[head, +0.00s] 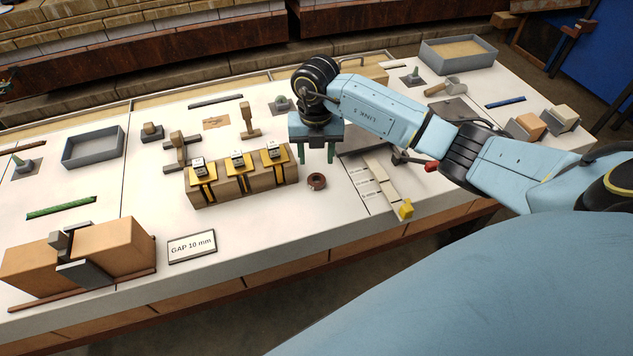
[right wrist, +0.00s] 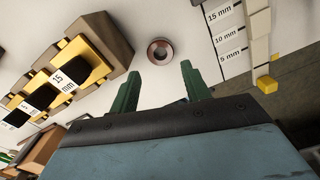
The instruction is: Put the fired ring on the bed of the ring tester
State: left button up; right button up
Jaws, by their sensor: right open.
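The fired ring (head: 317,181) is a small brown ring lying flat on the white table; it also shows in the right wrist view (right wrist: 160,51). My right gripper (head: 319,157) points down above the table, just behind the ring in the head view. Its two green fingers are apart with nothing between them, and in the right wrist view (right wrist: 160,74) the ring lies just beyond the fingertips. A stepped pale strip (head: 380,180) with a yellow end and a 15, 10 and 5 mm scale lies to the right. I cannot tell for sure which piece is the ring tester's bed.
A wooden block (head: 242,186) with several yellow-and-black gauge pieces stands left of the ring. A "GAP 10 mm" sign (head: 192,246) and an orange block fixture (head: 108,247) are at front left. Grey trays (head: 93,148) and (head: 458,55) stand farther off. Table in front of the ring is clear.

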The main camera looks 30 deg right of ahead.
aim_at(317, 175)
notch_tip(317, 175, down, 8)
jog(key=shift+r+b, duration=0.2)
jog(key=shift+b, duration=0.35)
jog(key=shift+c, duration=0.4)
jog(key=shift+r, duration=0.1)
jog(key=c, duration=0.6)
